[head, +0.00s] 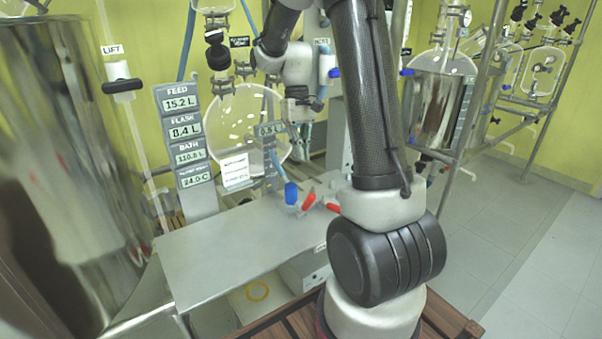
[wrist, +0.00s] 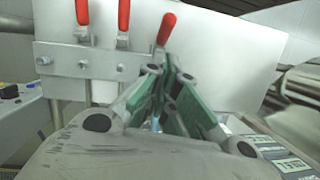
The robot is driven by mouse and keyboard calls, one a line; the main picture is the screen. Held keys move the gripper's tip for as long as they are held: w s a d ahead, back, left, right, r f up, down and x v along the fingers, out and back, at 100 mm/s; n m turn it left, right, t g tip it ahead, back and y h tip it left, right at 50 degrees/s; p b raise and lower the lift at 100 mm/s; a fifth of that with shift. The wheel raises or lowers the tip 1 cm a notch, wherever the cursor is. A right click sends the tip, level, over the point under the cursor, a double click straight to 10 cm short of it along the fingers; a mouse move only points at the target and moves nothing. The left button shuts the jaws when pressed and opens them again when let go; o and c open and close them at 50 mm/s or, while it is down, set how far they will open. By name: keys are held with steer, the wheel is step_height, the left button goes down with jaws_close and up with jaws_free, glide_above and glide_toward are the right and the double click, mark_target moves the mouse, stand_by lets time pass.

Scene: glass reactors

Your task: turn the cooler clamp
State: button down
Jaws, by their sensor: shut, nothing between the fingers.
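In the wrist view three red-handled clamps stand in a row on a metal bracket (wrist: 100,62): a left one (wrist: 82,12), a middle one (wrist: 123,15) and a right one (wrist: 167,28). The left two are upright; the right one leans. I cannot read a label telling which is the cooler clamp. My gripper (wrist: 168,62) is shut and empty, its fingertips just below the right handle in the picture; contact cannot be told. In the head view my gripper (head: 298,112) is small, in front of the glass flask (head: 240,112), partly lost among the fittings.
A white panel (wrist: 225,55) stands behind the clamps. In the head view a steel table (head: 235,250) has a blue handle (head: 291,193) and red handles (head: 309,201) near its far right end. A display stack (head: 183,135) and a large steel vessel (head: 60,150) are at left.

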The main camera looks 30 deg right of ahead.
mark_target(305, 202)
steer(key=x, duration=0.9)
steer(key=shift+s+a+f, duration=0.15)
steer(key=shift+s+f, duration=0.05)
steer(key=shift+f, duration=0.1)
